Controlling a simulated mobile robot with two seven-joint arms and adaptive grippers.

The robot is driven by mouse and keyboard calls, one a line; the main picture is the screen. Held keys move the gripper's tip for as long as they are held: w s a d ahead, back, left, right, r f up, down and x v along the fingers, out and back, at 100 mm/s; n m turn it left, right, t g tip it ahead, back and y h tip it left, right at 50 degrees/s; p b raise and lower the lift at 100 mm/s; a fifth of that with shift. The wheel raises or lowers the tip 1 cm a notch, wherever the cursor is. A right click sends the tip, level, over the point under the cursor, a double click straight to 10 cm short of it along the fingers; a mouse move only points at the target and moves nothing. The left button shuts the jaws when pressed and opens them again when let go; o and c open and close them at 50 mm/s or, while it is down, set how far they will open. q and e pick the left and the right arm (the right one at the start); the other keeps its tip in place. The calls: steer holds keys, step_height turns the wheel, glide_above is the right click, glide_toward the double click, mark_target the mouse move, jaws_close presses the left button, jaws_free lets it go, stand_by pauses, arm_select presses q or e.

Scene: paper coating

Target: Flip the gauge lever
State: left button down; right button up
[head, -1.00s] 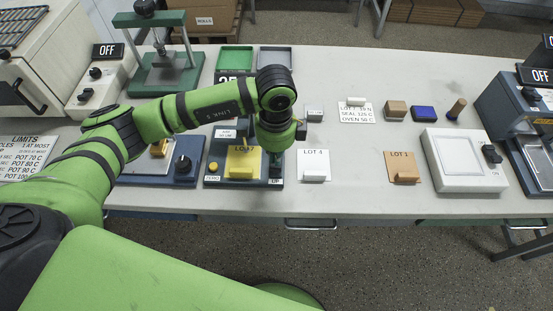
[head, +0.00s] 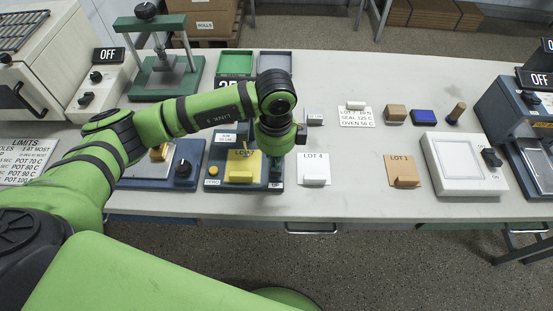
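The gauge (head: 214,172) is a dark blue-grey unit left of the middle of the bench, with a yellow LOT card (head: 239,166) on it. It has a yellow ZERO button (head: 213,170) on the left and an UP label (head: 275,185) at its front right. A small metallic tip shows over the card's upper part. My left gripper (head: 275,157) points down over the gauge's right side, by the UP label. Its fingers are mostly hidden by the green wrist, so I cannot tell whether they are open or touch the lever. The lever itself is hidden. My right gripper is not in view.
A white LOT 4 card (head: 313,171) lies close right of the gauge, and an orange LOT 1 card (head: 403,172) farther right. A blue unit with a black knob (head: 183,169) stands left. A green press (head: 165,75) stands behind my arm. The bench front between the cards is clear.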

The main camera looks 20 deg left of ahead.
arm_select(q)
steer(key=shift+f+b, duration=1.25)
steer(key=shift+f, duration=0.3)
stand_by(0.9)
steer(key=shift+s+r, duration=0.1)
steer(key=shift+w+r+p, duration=0.2)
steer(key=shift+r+p, duration=0.5)
steer(key=shift+r, duration=0.05)
steer(key=shift+s+r+p, duration=0.1)
steer(key=shift+r+p, duration=1.8)
steer(key=shift+r, duration=0.85)
steer(key=shift+f, duration=0.1)
